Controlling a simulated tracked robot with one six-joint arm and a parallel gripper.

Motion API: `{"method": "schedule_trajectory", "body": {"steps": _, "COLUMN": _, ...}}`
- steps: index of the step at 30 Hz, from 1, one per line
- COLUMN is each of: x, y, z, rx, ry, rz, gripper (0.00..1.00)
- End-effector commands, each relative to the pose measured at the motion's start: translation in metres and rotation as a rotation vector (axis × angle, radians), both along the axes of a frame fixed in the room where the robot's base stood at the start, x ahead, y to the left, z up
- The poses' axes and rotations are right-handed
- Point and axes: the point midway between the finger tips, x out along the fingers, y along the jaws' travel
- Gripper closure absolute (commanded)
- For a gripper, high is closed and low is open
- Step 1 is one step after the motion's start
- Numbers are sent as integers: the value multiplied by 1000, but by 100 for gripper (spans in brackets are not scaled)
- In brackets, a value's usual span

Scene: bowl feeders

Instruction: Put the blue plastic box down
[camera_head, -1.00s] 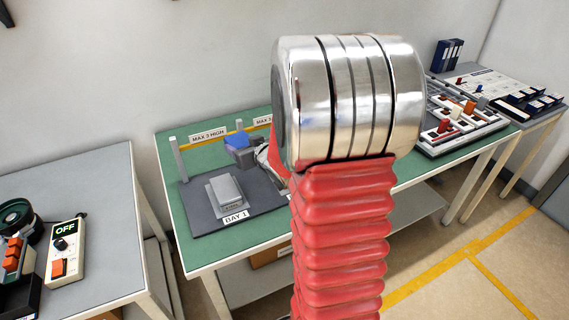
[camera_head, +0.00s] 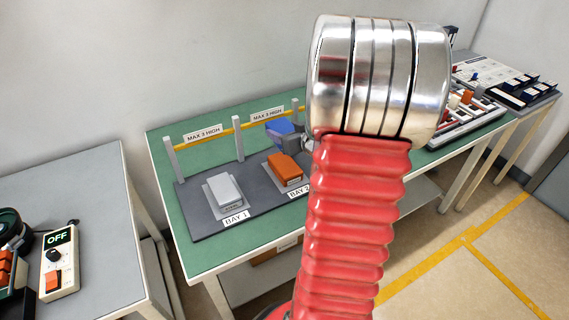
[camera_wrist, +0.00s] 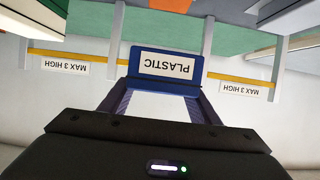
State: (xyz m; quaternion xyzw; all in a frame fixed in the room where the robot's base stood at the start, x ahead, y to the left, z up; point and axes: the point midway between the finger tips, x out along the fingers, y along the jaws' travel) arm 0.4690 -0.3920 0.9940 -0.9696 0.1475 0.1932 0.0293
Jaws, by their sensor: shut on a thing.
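The blue plastic box (camera_head: 280,129) is held in the air above and behind the orange box (camera_head: 285,167) in the head view. My gripper (camera_head: 304,138) is shut on it, partly hidden behind my arm. In the wrist view the blue box (camera_wrist: 145,82) sits between my two dark fingers, with its white PLASTIC label upside down. The orange box stands on a pale base at BAY 2. A grey box (camera_head: 224,190) stands at BAY 1. The dark rack board (camera_head: 206,224) carries both bays. Its part right of BAY 2 is hidden by my arm.
Posts and a yellow bar with MAX 3 HIGH signs (camera_head: 203,134) run behind the bays. The green table (camera_head: 205,258) has bare room at its front edge. A control box marked OFF (camera_head: 59,260) is on the left table. Part trays (camera_head: 465,115) stand at right.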

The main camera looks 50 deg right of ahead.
Motion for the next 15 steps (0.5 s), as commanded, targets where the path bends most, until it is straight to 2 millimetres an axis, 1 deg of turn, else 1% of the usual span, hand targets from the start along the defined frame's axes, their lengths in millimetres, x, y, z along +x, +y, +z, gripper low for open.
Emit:
{"method": "schedule_trajectory", "body": {"steps": 2, "x": -1, "y": -1, "z": -1, "rx": 0, "ry": -1, "rz": -2, "gripper": 73}}
{"method": "schedule_trajectory", "body": {"steps": 5, "x": -1, "y": -1, "z": -9, "rx": 2, "ry": -1, "rz": -3, "gripper": 73}}
{"method": "schedule_trajectory", "body": {"steps": 12, "x": -2, "y": -2, "z": -42, "rx": 4, "ry": 2, "rz": -5, "gripper": 73}}
{"method": "schedule_trajectory", "body": {"steps": 15, "x": -2, "y": -2, "z": -53, "rx": 2, "ry": 0, "rz": -5, "gripper": 73}}
